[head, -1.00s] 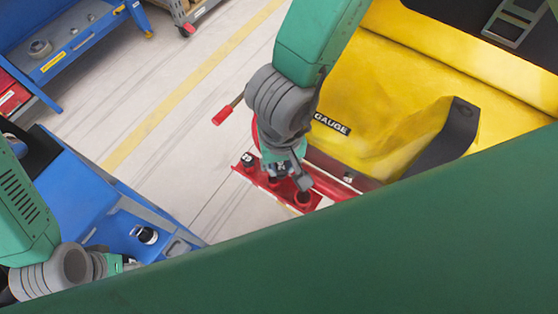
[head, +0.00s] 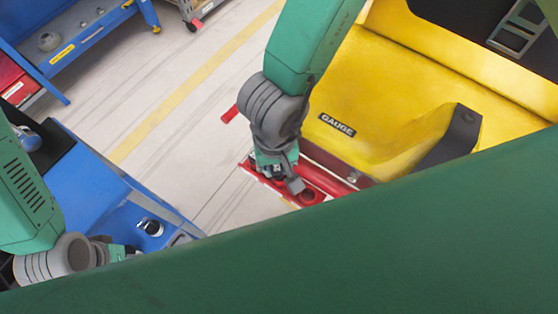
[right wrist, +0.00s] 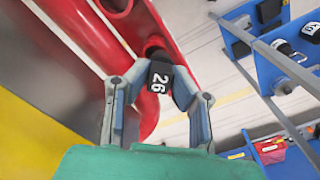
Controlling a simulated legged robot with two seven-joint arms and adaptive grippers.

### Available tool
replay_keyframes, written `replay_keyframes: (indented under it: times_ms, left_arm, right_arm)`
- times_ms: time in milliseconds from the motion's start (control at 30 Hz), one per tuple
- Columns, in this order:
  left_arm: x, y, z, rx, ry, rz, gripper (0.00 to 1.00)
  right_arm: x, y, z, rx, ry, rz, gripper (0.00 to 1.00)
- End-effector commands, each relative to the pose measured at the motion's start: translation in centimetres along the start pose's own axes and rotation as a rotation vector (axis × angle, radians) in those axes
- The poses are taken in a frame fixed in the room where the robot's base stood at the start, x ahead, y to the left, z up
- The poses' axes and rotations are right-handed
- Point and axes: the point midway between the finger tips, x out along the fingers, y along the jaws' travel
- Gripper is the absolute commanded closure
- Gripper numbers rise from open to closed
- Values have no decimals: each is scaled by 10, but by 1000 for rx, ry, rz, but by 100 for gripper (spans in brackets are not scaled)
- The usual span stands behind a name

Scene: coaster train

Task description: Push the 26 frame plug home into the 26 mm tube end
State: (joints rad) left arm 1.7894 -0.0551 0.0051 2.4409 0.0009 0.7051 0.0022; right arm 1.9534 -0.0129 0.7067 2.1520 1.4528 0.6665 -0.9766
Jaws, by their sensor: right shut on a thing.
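The black 26 frame plug (right wrist: 159,78), with a white "26", is between the fingertips of my right gripper (right wrist: 163,84) in the right wrist view. My right gripper is shut on it. The plug lies over the red frame part (right wrist: 158,22), by a dark round spot at its upper edge; how deep it sits in a tube end is hidden. In the head view my right gripper (head: 284,180) is over the red frame part (head: 318,182), beside an open dark tube end (head: 308,195). My left gripper (head: 125,252) is mostly hidden at the lower left, its jaws unclear.
The yellow car body (head: 390,90) with a GAUGE label stands right of my right arm. A blue cart (head: 95,185) with a black-and-white item (head: 151,227) is at left. A blue bench (head: 75,40) stands farther back. A green surface fills the lower right.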

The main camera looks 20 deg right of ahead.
Motion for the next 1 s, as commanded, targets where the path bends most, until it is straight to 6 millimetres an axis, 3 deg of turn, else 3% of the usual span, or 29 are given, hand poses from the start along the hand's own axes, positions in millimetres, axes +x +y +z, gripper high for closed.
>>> replay_keyframes:
  times_ms: [667, 700, 767, 967, 1000]
  left_arm:
    - [1, 0, 0, 0, 0, 0, 60]
    - [1, 0, 0, 0, 0, 0, 60]
    - [1, 0, 0, 0, 0, 0, 60]
    - [1, 0, 0, -1, 0, 0, 60]
    - [1, 0, 0, -1, 0, 0, 60]
  right_arm:
    - [5, 1, 0, 0, -1, -3, 100]
    - [6, 1, 0, 0, -1, -2, 77]
    - [5, 0, 0, 0, 0, -2, 57]
    - [5, 0, 0, 0, 0, -1, 57]
    - [5, 0, 0, 0, 0, -2, 53]
